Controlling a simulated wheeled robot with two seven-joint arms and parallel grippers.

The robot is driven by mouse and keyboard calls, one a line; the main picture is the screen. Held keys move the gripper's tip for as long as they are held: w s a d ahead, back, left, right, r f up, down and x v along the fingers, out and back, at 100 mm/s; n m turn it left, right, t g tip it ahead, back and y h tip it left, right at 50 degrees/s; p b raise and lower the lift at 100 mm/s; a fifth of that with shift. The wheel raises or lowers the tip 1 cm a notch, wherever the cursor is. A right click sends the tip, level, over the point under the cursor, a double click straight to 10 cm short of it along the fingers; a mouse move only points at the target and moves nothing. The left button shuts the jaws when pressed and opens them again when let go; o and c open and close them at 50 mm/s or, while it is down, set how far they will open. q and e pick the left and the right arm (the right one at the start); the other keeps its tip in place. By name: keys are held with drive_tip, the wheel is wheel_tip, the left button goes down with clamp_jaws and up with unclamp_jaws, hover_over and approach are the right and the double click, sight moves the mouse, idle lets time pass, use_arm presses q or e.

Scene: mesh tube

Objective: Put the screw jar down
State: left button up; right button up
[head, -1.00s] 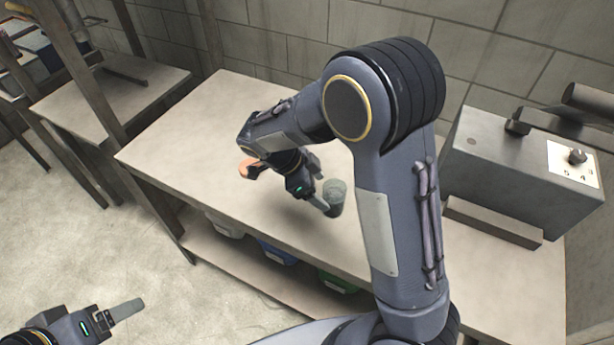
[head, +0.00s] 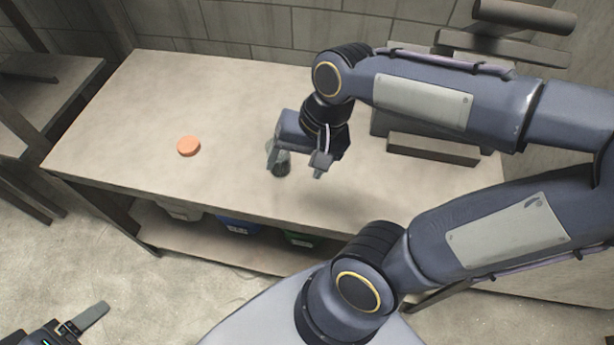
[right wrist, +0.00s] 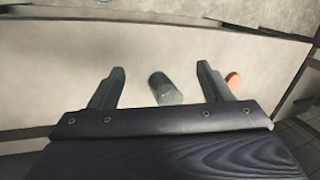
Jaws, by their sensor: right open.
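The screw jar (head: 281,162) is a small grey, see-through jar with dark contents, standing on the workbench (head: 120,110). It is partly hidden by my right gripper (head: 295,163) in the head view. In the right wrist view the jar (right wrist: 166,88) shows between the spread fingers of my right gripper (right wrist: 160,72), with clear gaps on both sides. The right gripper is open and holds nothing. An orange round lid (head: 188,146) lies on the bench left of the jar. My left gripper (head: 92,316) is at the bottom left, away from the bench; only one finger shows clearly.
A grey machine block with a bar (head: 432,150) in front stands at the bench's right. Several bins, including a blue one (head: 238,226), sit on the shelf below. The bench is clear around the lid and at the left.

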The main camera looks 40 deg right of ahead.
drive_tip(key=s+n+t, duration=0.1)
drive_tip(key=n, duration=0.1)
drive_tip(key=s+n+t, duration=0.1)
drive_tip(key=s+n, duration=0.1)
drive_tip(key=s+a+n+t, duration=0.1)
drive_tip(key=shift+s+r+n+t+y, duration=0.15)
drive_tip(key=shift+s+n+t+y, duration=0.15)
drive_tip(key=shift+n+t, duration=0.1)
